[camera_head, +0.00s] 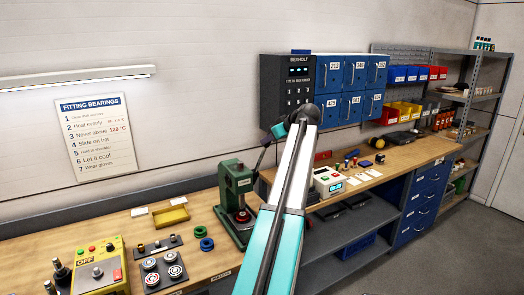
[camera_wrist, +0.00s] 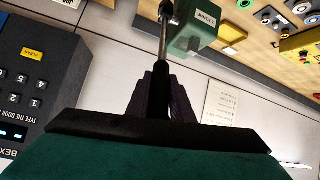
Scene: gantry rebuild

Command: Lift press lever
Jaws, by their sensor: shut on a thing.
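The green press (camera_head: 235,188) stands on the wooden bench, with a red ring (camera_head: 242,216) at its base. Its lever (camera_head: 260,160) slants up and right from the press head toward my gripper, which is mostly hidden behind my own arm. In the wrist view the press head (camera_wrist: 196,32) is at the top. The lever's metal rod (camera_wrist: 164,42) runs from it to a dark grip between the dark fingers of my gripper (camera_wrist: 160,95). My gripper is shut on the lever, with the fingertips pointing toward the press.
A dark keypad cabinet (camera_head: 285,82) with blue lockers (camera_head: 352,85) hangs on the wall close right of the lever. A white heater (camera_head: 328,181) stands right.

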